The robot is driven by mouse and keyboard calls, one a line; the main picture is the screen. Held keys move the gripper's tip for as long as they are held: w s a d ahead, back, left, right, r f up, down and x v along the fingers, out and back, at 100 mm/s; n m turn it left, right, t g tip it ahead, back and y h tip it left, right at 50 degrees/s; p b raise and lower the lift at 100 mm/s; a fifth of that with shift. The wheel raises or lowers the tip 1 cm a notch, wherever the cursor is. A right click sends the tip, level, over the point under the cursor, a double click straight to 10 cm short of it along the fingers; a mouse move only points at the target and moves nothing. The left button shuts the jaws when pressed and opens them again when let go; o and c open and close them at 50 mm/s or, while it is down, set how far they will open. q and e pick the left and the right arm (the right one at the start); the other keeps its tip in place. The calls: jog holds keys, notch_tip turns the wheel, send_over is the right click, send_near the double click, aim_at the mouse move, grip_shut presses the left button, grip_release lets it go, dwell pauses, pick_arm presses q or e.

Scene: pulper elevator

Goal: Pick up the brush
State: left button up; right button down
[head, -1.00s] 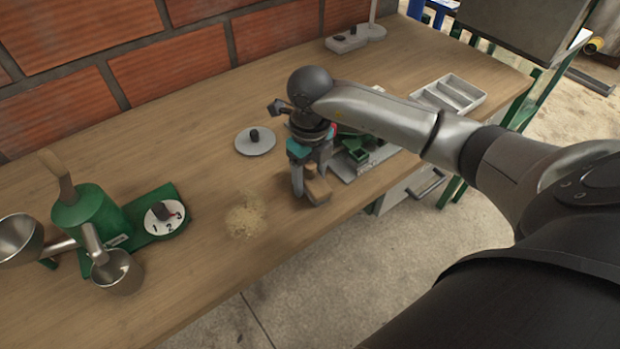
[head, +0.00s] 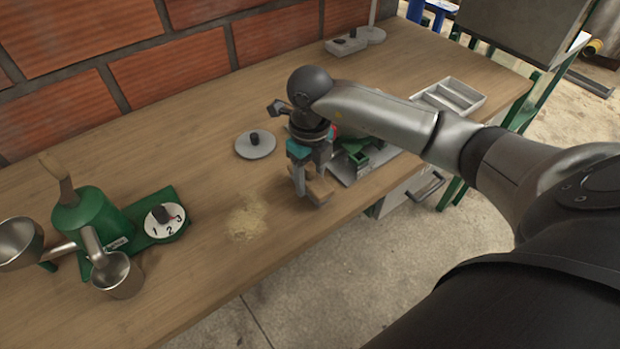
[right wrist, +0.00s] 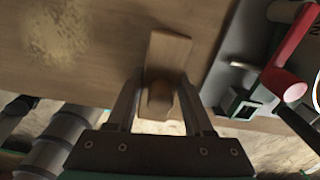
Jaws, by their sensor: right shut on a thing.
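The brush (head: 320,190) is a small light-brown wooden block with a raised grip. It is at the front part of the wooden table. My right gripper (head: 309,182) points down over it, with its fingers on either side of the grip. In the right wrist view, the brush's flat wooden body (right wrist: 169,50) extends beyond the fingertips, and my right gripper (right wrist: 156,88) is shut on the grip. The brush looks at or very near the table surface; I cannot tell whether it touches. My left gripper is not in view.
A patch of light-brown grounds (head: 246,221) lies left of the brush. A round grey lid (head: 255,146) is behind it. A green machine (head: 92,222) with metal cups stands at left. A green and metal device (head: 358,160) is close on the right. The table's front edge is near.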

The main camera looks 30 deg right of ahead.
aim_at(310, 167)
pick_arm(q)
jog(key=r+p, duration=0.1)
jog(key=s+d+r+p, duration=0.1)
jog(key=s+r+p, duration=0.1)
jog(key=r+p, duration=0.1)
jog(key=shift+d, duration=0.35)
pick_arm(e)
notch_tip(310, 167, up, 20)
jog(key=shift+f, duration=0.25)
